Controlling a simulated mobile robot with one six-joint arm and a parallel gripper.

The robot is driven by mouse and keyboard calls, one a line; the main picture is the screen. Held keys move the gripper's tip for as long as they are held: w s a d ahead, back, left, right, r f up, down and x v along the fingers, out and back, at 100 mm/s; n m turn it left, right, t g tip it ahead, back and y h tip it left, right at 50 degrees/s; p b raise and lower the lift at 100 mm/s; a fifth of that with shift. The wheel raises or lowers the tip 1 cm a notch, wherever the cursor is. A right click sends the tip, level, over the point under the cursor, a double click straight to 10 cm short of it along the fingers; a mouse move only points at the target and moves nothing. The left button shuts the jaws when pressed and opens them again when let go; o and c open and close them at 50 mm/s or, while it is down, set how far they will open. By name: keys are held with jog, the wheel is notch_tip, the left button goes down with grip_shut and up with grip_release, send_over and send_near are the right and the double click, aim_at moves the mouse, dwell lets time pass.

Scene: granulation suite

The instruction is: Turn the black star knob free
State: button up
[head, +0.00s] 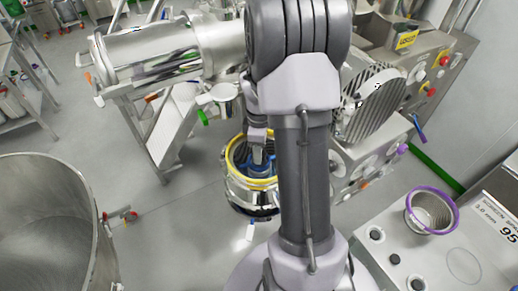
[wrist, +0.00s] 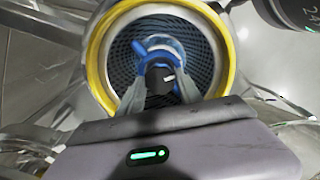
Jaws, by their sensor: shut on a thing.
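The black star knob (wrist: 160,80) shows in the wrist view at the middle of a round metal housing with a yellow ring (wrist: 93,62). A blue part (wrist: 150,46) sits around and behind the knob, over a dark mesh-like surface. My gripper (wrist: 159,88) is shut on the knob, one grey finger on each side. In the head view my gripper (head: 262,158) reaches down into the yellow-ringed housing (head: 252,198). There the knob is hidden by my gripper and arm.
A large metal drum (head: 50,225) stands at the left. A horizontal metal cylinder (head: 150,50) is at the upper left. A purple-rimmed sieve (head: 432,212) rests on a bench at the right. A machine with a ribbed disc (head: 375,103) stands behind my arm. Grey floor is clear at centre left.

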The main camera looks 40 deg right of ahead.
dwell(0.3)
jog(key=o, duration=1.4)
notch_tip(320, 180, up, 18)
jog(key=shift+f+p, duration=0.25)
jog(key=shift+p, duration=0.6)
